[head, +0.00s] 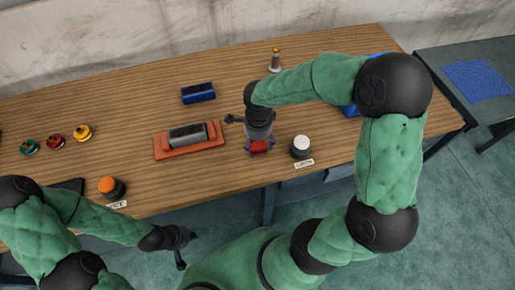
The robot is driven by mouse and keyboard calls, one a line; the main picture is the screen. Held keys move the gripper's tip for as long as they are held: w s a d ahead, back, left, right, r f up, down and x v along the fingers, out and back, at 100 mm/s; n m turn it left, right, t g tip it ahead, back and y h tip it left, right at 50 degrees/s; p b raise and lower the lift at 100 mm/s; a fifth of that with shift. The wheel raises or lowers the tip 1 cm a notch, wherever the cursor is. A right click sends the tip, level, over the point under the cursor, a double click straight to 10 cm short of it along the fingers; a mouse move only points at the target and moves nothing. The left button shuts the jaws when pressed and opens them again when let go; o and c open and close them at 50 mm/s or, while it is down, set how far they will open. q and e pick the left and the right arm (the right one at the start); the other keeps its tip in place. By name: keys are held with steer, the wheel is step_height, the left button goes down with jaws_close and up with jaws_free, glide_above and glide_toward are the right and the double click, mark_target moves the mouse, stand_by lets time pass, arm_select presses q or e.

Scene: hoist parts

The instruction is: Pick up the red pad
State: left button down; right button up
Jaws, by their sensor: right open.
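A small red pad (259,147) lies near the front edge of the wooden table, partly hidden by my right gripper. My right gripper (259,150) is open and points down over the pad, with a finger on either side of it. Whether the fingers touch the pad cannot be told. My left gripper (184,252) is open and empty, in front of the table's near edge and away from the pad.
An orange cradle (190,149) with a grey block sits left of the pad. A white-topped button (301,147) stands close on the right, an orange-topped one (111,187) at front left. A blue block (198,93) lies behind. Coloured spools (54,140) are far left.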

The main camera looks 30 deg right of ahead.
step_height(320, 180, down, 3)
steer(key=shift+r, duration=0.15)
steer(key=shift+r, duration=0.1)
steer(key=shift+c, duration=0.3)
steer(key=c, duration=1.2)
steer(key=shift+r, duration=0.15)
